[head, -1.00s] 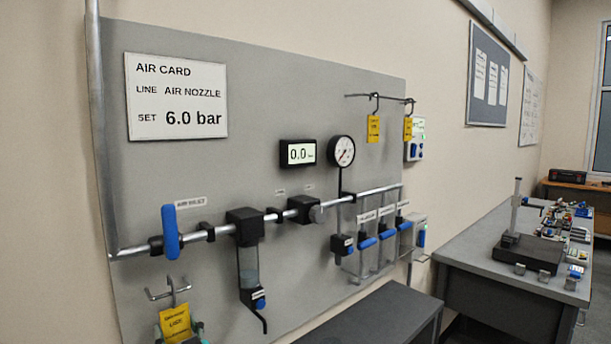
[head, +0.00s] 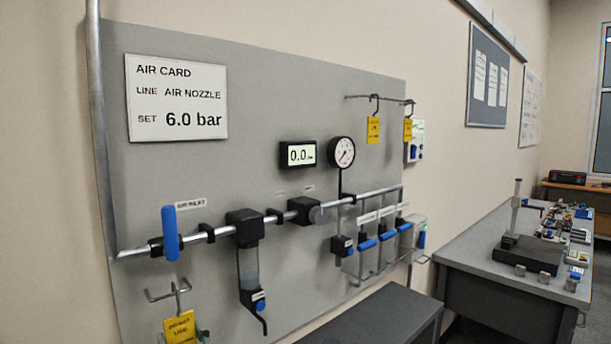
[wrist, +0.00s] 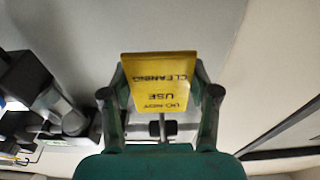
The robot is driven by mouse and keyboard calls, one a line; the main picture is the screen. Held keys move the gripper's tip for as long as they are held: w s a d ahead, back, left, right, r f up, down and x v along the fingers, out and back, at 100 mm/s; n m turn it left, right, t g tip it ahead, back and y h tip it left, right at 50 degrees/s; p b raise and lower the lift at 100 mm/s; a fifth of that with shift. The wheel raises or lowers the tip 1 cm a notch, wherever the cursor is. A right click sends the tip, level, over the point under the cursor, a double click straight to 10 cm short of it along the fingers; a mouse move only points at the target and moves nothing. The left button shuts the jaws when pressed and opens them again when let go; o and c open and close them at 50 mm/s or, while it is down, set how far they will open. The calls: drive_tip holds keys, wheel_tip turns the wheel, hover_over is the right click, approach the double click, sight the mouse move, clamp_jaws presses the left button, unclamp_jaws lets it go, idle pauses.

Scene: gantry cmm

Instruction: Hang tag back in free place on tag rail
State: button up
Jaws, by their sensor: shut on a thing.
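A yellow tag (head: 180,328) shows at the bottom left of the head view. A thin wire hook rises from its top, close to a grey double-pronged peg (head: 157,295) on the board; I cannot tell whether they touch. My gripper (wrist: 160,92) is shut on this tag in the wrist view, a finger at each side edge. The tag reads "DO NOT USE CLEANING" upside down there. The tag rail (head: 358,97) is a thin bar high on the board's right. Two yellow tags (head: 373,130) (head: 408,130) hang from it, with bare bar left of them and between them.
A pipe with a blue lever (head: 171,233), a filter bowl (head: 249,262) and a gauge (head: 341,151) stands out from the board below the rail. A dark bench (head: 375,318) is at lower right.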

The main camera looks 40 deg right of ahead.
drive_tip(key=s, duration=0.6)
drive_tip(key=shift+s, duration=0.4)
drive_tip(key=shift+s, duration=0.1)
idle(0.7)
